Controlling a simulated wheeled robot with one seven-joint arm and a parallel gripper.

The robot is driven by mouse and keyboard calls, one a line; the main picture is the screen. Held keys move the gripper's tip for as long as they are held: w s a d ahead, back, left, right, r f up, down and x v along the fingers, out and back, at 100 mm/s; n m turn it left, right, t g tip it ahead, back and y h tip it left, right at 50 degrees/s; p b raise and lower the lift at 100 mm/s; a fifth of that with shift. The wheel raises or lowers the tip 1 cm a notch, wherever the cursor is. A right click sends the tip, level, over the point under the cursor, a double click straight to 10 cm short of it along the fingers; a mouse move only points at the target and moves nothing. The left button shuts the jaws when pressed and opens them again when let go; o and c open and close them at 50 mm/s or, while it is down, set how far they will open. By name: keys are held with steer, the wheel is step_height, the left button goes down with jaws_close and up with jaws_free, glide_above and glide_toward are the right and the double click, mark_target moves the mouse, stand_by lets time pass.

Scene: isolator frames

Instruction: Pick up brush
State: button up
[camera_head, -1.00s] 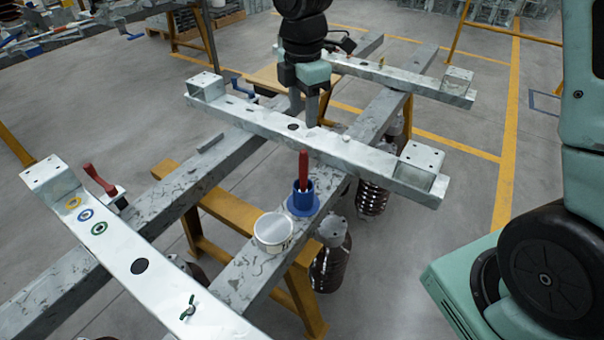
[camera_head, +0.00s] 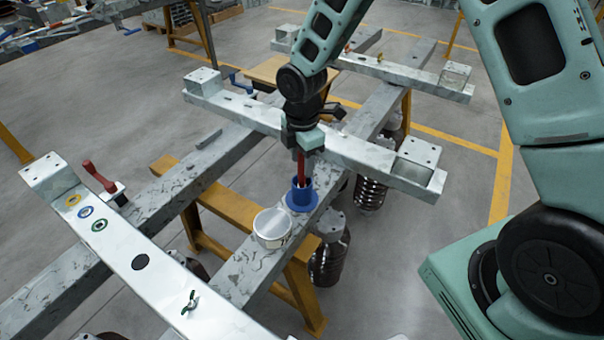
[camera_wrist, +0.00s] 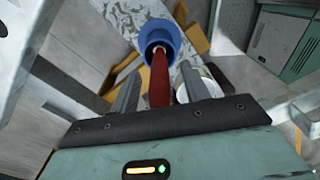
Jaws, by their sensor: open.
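The brush shows as a red handle (camera_head: 308,165) standing upright in a blue holder (camera_head: 302,197) on the grey beam. In the wrist view the red handle (camera_wrist: 159,80) rises out of the blue holder (camera_wrist: 158,40) toward the camera. My gripper (camera_head: 304,168) is above the holder, pointing down, with its fingers at the handle's upper part. In the wrist view my gripper (camera_wrist: 157,92) is open, one finger on each side of the handle. The brush's lower end is hidden inside the holder.
A white round can (camera_head: 272,227) stands next to the holder on the same beam. A light crossbeam (camera_head: 345,148) runs close behind the gripper. Another crossbeam (camera_head: 160,280) lies at front left, with a red-handled clamp (camera_head: 100,178) beside it.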

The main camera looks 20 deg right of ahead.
steer(key=shift+f, duration=0.5)
jaws_close()
steer(key=shift+r, duration=0.1)
